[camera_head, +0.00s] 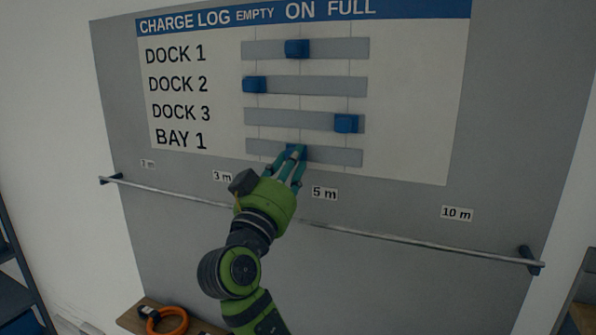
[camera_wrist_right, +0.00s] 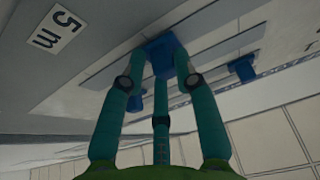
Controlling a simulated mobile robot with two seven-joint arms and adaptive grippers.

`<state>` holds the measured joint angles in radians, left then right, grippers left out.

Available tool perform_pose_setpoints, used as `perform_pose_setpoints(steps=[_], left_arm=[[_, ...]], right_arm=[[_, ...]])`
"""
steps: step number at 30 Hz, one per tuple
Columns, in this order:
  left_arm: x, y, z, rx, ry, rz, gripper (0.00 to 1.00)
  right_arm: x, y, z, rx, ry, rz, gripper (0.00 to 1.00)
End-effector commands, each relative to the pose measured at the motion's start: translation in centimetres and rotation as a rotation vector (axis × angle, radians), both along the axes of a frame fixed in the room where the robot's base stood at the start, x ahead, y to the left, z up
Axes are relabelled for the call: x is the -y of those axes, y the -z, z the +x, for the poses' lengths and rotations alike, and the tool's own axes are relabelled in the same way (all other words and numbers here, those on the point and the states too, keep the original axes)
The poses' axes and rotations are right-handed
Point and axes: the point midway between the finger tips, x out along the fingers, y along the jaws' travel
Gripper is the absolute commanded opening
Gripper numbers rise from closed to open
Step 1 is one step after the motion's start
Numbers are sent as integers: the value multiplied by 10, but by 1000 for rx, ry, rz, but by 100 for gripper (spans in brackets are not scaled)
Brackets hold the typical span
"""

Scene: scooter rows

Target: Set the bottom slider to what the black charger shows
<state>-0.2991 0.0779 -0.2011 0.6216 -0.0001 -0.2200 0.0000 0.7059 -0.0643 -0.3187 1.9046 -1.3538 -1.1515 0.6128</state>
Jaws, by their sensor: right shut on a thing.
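The charge log board (camera_head: 408,110) has several grey slider tracks under the headings EMPTY, ON and FULL. The bottom track (camera_head: 335,156) is labelled BAY 1. My right gripper (camera_head: 296,151) is shut on its blue knob, which sits around the middle, under ON. The fingers partly hide the knob in the head view. The wrist view shows the blue knob (camera_wrist_right: 162,52) between the teal fingers. No black charger can be made out with a readable display. My left gripper is not in view.
The DOCK 1 knob (camera_head: 297,48) is near the middle, the DOCK 2 knob (camera_head: 255,84) at EMPTY, the DOCK 3 knob (camera_head: 346,123) at FULL. A metal rail (camera_head: 400,234) crosses below the board. An orange coil (camera_head: 170,322) lies on a wooden surface at bottom left.

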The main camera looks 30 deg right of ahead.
Motion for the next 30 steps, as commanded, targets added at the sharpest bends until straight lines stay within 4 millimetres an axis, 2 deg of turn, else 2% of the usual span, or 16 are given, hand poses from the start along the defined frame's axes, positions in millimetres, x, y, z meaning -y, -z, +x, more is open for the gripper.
perform_pose_setpoints(steps=[2,3,4,17,30], left_arm=[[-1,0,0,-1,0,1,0],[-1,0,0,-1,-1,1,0],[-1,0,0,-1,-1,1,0],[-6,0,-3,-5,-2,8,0],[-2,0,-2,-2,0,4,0]], right_arm=[[1,0,0,-5,5,-2,0],[1,0,0,-5,5,-2,34],[1,0,0,-5,5,-1,45],[-4,3,-3,-2,-1,1,45],[-63,36,-54,-5,0,2,45]])
